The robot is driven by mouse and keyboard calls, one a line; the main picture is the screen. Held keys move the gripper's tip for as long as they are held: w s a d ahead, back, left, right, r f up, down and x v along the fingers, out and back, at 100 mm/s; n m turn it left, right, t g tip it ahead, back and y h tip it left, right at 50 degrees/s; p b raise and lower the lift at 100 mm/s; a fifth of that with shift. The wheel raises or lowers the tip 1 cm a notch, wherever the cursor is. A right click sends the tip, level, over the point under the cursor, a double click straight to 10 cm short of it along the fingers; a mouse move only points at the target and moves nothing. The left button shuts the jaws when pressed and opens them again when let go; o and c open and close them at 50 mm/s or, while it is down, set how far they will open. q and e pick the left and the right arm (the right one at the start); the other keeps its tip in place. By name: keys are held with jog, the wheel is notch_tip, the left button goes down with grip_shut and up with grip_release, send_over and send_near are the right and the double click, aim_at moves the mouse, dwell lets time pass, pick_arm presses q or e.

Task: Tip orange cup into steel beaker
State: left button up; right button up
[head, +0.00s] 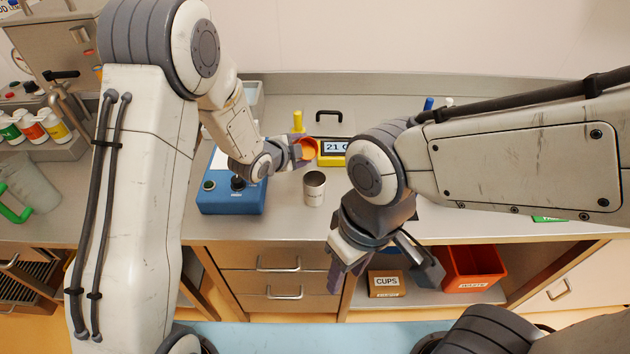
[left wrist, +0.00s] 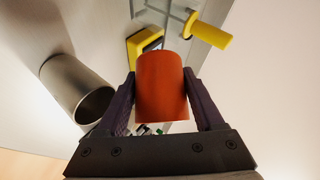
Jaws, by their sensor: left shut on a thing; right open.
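The orange cup (head: 308,149) is held by my left gripper (head: 301,151) above the counter, behind and slightly left of the beaker in the head view. In the left wrist view the orange cup (left wrist: 162,86) sits between both fingers. The steel beaker (head: 314,189) stands upright on the counter, apart from the cup. It also shows in the left wrist view (left wrist: 74,85), left of the cup, with its open mouth visible. The cup's contents are hidden. My right gripper (head: 385,276) is open and empty in front of the counter's edge.
A blue device (head: 228,197) stands left of the beaker. A yellow display box (head: 331,153) is behind the beaker. A white bottle rack (head: 45,138) is far left. Below the counter are a CUPS box (head: 385,283) and a red bin (head: 471,271). The counter right of the beaker is partly hidden.

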pick_arm(q)
jog(key=shift+f+b, duration=0.15)
jog(key=shift+b, duration=0.2)
jog(key=shift+f+t+b, duration=0.1)
jog(key=shift+t+b, duration=0.3)
jog(key=shift+b, duration=0.15)
jog(key=shift+s+d+r+m+t+b, duration=0.1)
jog(key=shift+r+m+t+b, duration=0.4)
jog(key=shift+b, duration=0.5)
jog(key=shift+r+m+t+b, duration=0.25)
jog(key=shift+m+t+b, duration=0.35)
jog(key=shift+t+b, duration=0.3)
dwell(0.6)
jog(key=shift+s+d+r+m+t+y+b, duration=0.3)
jog(key=shift+s+m+t+b, duration=0.15)
jog(key=shift+b, duration=1.55)
